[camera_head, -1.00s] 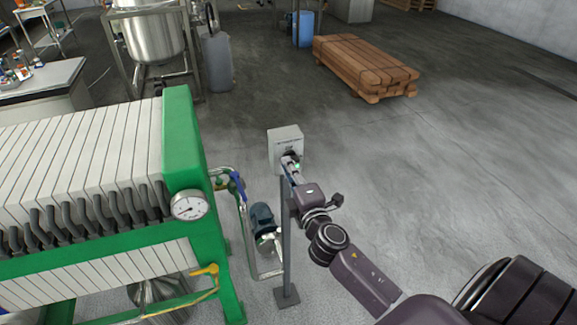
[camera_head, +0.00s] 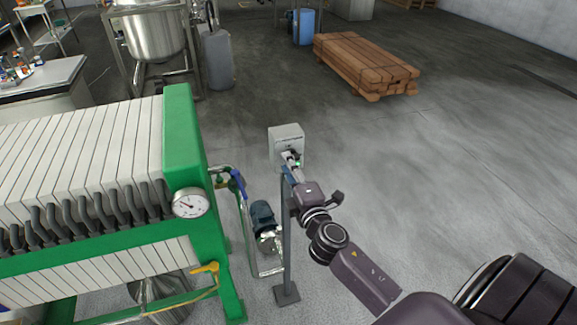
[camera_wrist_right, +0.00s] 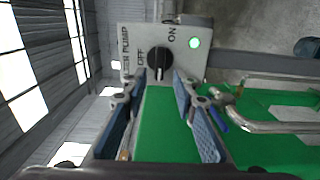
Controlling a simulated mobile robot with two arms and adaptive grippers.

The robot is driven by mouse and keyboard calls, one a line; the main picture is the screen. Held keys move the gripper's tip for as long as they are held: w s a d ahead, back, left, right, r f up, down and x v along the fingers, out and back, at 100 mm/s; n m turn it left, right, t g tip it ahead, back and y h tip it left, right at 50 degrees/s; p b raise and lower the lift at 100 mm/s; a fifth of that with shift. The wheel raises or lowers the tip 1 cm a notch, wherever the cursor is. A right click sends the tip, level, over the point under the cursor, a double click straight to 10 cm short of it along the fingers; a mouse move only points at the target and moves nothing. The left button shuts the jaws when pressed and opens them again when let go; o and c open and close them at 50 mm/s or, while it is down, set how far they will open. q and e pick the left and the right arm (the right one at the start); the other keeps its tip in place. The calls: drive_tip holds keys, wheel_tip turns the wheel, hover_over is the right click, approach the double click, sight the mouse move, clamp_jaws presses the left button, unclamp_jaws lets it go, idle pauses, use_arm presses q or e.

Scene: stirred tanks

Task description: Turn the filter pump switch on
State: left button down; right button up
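The grey filter pump switch box (camera_head: 285,133) stands on a thin grey post. In the right wrist view its face (camera_wrist_right: 130,38) shows partly hidden "PUMP" lettering, OFF and ON labels, a black knob (camera_wrist_right: 158,62) and a lit green lamp (camera_wrist_right: 194,43). I cannot tell exactly which label the knob points at. My right gripper (camera_head: 289,158) is at the box front. In the right wrist view its fingers (camera_wrist_right: 160,88) are apart, with their tips on either side of the knob's near end; contact is not visible. My left gripper is not in view.
A green-framed filter press (camera_head: 180,130) with a pressure gauge (camera_head: 190,203) stands left of the post. A blue pump motor (camera_head: 262,216) and pipes are low between them. A wooden stack (camera_head: 366,62) lies behind. The floor to the right is clear.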

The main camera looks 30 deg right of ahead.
drive_tip(key=shift+s, duration=0.1)
drive_tip(key=v, duration=1.1)
drive_tip(key=shift+s+a, duration=0.2)
drive_tip(key=shift+s, duration=0.2)
